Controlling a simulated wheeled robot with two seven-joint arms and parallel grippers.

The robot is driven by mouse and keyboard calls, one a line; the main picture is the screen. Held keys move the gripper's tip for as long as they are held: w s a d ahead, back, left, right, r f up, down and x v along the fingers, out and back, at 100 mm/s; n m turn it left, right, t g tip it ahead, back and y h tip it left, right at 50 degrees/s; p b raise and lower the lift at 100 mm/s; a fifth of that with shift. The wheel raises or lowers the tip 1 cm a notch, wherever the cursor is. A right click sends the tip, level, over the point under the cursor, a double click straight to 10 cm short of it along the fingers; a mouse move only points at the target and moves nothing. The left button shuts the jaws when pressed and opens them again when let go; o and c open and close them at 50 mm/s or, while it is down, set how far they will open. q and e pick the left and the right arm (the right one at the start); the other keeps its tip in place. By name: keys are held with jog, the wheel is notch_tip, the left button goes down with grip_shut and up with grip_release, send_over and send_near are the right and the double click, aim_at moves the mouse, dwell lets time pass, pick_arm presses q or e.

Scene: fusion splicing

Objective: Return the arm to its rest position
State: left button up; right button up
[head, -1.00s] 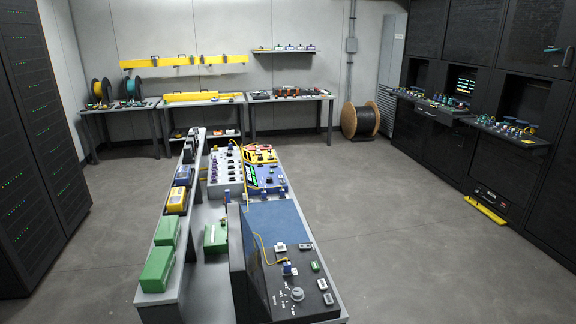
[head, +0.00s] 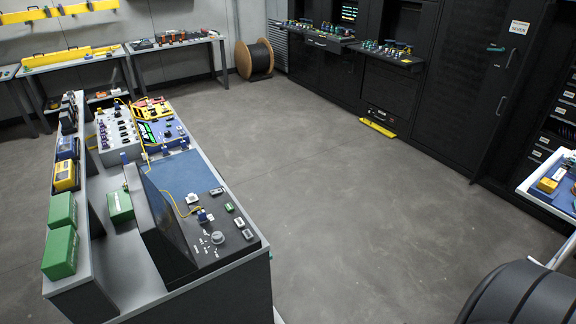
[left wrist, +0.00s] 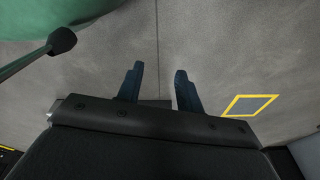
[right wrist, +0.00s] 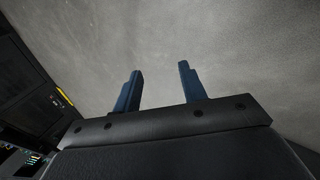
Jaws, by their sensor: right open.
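My left gripper (left wrist: 155,85) shows in the left wrist view. Its two blue fingers stand apart with nothing between them, over bare grey floor. My right gripper (right wrist: 158,88) shows in the right wrist view. Its fingers are also apart and empty, with grey floor beyond. Neither gripper shows in the head view. A dark rounded part at its lower right (head: 525,295) seems to be part of my own body.
A workbench (head: 205,285) with a blue mat (head: 168,178) and splicing devices stands at the left. Black cabinets (head: 450,90) line the back right. A white tray (head: 530,188) with parts is at the right edge. Open floor (head: 360,220) lies between.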

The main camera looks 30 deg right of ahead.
jog(key=s+a+f+m+y, duration=0.1)
jog(key=a+f, duration=0.2)
jog(key=a, duration=0.6)
jog(key=s+a+f+y, duration=0.1)
jog(key=a+f, duration=0.2)
jog(key=a, duration=0.6)
jog(key=s+a+f+m+y, duration=0.1)
jog(key=a+f, duration=0.2)
jog(key=a, duration=0.6)
jog(key=a+y, duration=0.2)
jog(key=a, duration=1.8)
pick_arm(q)
jog(key=w+d+r+b, duration=0.3)
jog(key=d+r, duration=0.1)
jog(key=r, duration=0.1)
jog(key=shift+r, duration=0.3)
pick_arm(e)
jog(key=shift+m+g, duration=0.4)
jog(key=w+r, duration=0.1)
jog(key=w+a+r, duration=0.1)
jog(key=r, duration=0.1)
jog(key=a+r, duration=0.1)
jog(key=shift+w+r, duration=0.4)
pick_arm(q)
jog(key=shift+a, duration=0.1)
pick_arm(e)
jog(key=shift+w+d, duration=0.1)
